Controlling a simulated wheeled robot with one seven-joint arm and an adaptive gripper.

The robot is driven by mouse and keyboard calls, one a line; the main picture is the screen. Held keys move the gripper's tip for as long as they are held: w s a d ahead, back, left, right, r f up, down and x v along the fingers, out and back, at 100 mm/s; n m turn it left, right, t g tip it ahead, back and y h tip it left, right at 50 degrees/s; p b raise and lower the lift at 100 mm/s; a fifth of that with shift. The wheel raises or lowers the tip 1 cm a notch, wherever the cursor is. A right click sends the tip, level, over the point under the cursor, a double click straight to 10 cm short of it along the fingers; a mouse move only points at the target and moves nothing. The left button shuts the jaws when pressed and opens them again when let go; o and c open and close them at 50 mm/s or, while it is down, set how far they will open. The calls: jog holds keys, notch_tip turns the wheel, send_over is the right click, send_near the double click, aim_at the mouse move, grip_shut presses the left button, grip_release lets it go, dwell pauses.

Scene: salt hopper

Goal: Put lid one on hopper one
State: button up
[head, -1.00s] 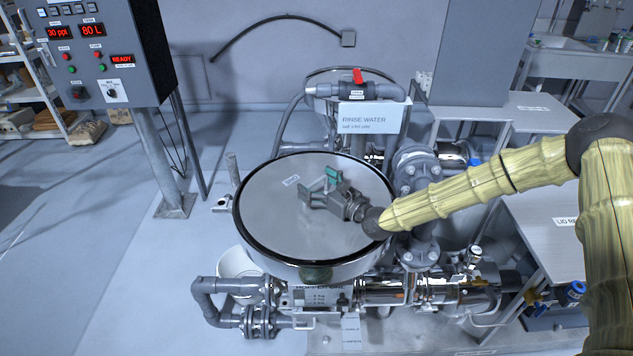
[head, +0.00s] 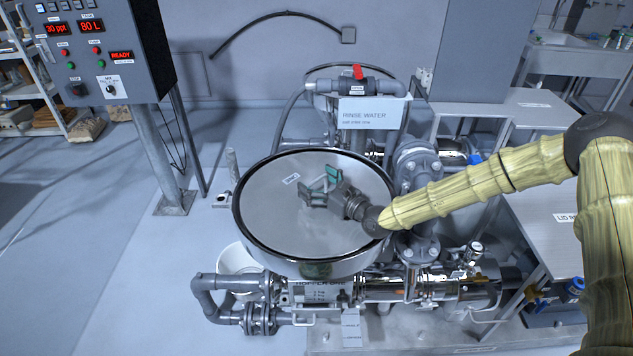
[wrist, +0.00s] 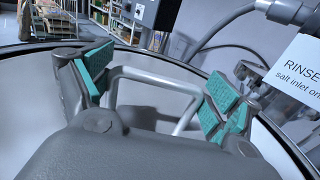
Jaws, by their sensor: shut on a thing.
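Lid one (head: 270,215) is a broad pale grey disc with a dark rim and a small label, over the top of hopper one (head: 345,265). I cannot tell whether the lid rests fully on the hopper's rim or sits slightly above it. My gripper (head: 318,186) is over the middle of the lid, shut on its handle. In the wrist view the bent grey handle (wrist: 155,76) runs between the teal pads of my gripper (wrist: 157,92), with the lid's pale surface (wrist: 40,150) beneath. The hopper's opening is hidden by the lid.
A rinse water pipe with a sign (head: 370,115) and red valve handle stands close behind the hopper. A control panel (head: 95,50) on a post is at left. Pipes and a pump (head: 440,290) lie below. A labelled steel table (head: 545,230) is at right, partly behind my arm.

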jog(key=shift+f, duration=0.2)
jog(key=o, duration=1.8)
jog(key=shift+o, duration=0.2)
